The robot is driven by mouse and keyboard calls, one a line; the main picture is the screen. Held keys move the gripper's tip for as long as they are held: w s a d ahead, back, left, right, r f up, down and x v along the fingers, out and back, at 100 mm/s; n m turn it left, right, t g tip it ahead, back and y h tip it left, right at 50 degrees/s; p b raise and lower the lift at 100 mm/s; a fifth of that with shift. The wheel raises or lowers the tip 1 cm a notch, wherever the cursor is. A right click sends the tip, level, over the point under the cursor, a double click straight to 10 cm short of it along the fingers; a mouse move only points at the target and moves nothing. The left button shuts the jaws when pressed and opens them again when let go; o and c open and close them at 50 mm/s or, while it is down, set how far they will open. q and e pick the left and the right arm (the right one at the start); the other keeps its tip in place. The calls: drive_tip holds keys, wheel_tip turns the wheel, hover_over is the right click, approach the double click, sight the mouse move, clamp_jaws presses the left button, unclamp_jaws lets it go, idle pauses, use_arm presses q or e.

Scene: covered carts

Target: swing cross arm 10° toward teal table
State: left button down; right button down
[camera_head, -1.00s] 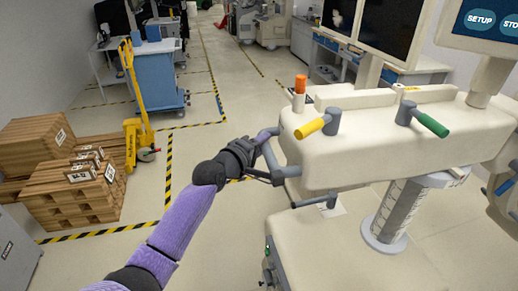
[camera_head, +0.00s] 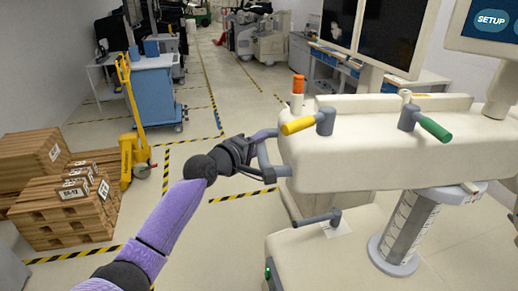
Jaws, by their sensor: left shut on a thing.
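The cross arm (camera_head: 375,155) is a thick cream beam on a pale column (camera_head: 408,230), filling the right half of the view. It carries a yellow-tipped lever (camera_head: 308,124) and a green-tipped lever (camera_head: 428,124). A grey bar handle (camera_head: 266,172) sticks out from its left end. My left gripper (camera_head: 256,146) is at this handle and shut on it; its fingers are small and partly hidden. My right gripper is not in view. I cannot pick out a clearly teal table; a blue cart (camera_head: 153,97) stands at the back left.
Wooden crates on a pallet (camera_head: 62,202) and a yellow pallet jack (camera_head: 130,125) stand at the left. The cream base (camera_head: 318,262) with a lower grey handle (camera_head: 318,218) is below the beam. Monitors (camera_head: 392,35) rise behind it. Open floor lies between.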

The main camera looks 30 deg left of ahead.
use_arm(q)
drive_tip(key=c, duration=0.8)
unclamp_jaws()
drive_tip(key=shift+w+d, duration=0.1)
drive_tip(key=shift+d, duration=0.05)
drive_tip(key=shift+o, duration=1.3)
drive_tip(key=shift+s+d, duration=0.3)
drive_tip(key=shift+o, duration=0.7)
drive_tip(key=shift+s+d+r, duration=0.15)
drive_tip(key=shift+s+d, duration=0.05)
drive_tip(key=shift+s, duration=0.05)
drive_tip(key=shift+w+a+f, duration=0.2)
drive_tip(key=shift+a, duration=0.05)
drive_tip(key=shift+s+r, duration=0.1)
drive_tip(key=shift+s, duration=0.45)
drive_tip(key=v, duration=0.9)
drive_tip(key=shift+a, duration=0.15)
